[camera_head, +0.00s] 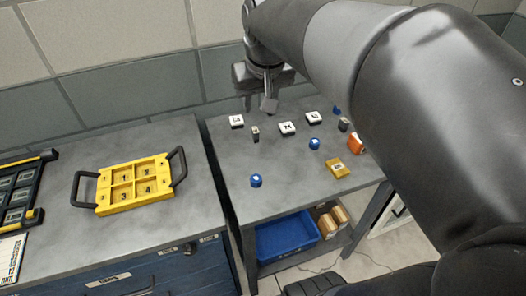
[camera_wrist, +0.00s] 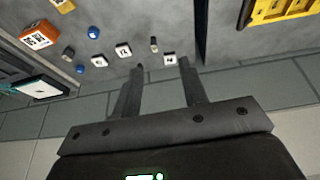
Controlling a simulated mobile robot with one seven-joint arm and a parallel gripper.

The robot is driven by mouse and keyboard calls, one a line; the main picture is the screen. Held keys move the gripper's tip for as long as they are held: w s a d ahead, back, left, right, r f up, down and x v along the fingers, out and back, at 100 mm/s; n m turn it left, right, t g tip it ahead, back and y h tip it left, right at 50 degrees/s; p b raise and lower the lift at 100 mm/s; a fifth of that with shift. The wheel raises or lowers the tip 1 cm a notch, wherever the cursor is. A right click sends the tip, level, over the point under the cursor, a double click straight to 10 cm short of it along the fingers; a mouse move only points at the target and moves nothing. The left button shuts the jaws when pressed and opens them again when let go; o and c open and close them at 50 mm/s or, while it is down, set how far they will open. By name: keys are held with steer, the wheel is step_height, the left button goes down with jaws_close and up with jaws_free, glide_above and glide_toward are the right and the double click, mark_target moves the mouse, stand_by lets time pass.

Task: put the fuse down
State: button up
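My gripper (camera_wrist: 162,68) is open, and I see nothing held between its two fingers in the wrist view. In the head view my gripper (camera_head: 268,104) hangs above the back of the right-hand grey table (camera_head: 222,160). A small dark upright block with a pale top (camera_head: 255,134) stands on that table, in front of my gripper; it also shows in the wrist view (camera_wrist: 154,44). A similar dark block (camera_head: 344,125) stands farther right. I cannot tell for sure which is the fuse.
White square blocks (camera_head: 287,128), blue round pieces (camera_head: 256,181), an orange box (camera_head: 356,144) and a yellow box (camera_head: 338,168) share the table. A yellow compartment tray with black handles (camera_head: 104,189) lies on the left bench (camera_head: 180,150). The right table's front left is mostly clear.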

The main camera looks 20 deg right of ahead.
steer(key=s+a+f, duration=0.1)
steer(key=s+f, duration=0.2)
steer(key=s, duration=0.3)
steer(key=s+a+f+t, duration=0.1)
steer(key=s+f, duration=0.2)
steer(key=s, duration=0.4)
steer(key=shift+s+a+t, duration=0.3)
steer(key=shift+o, duration=0.5)
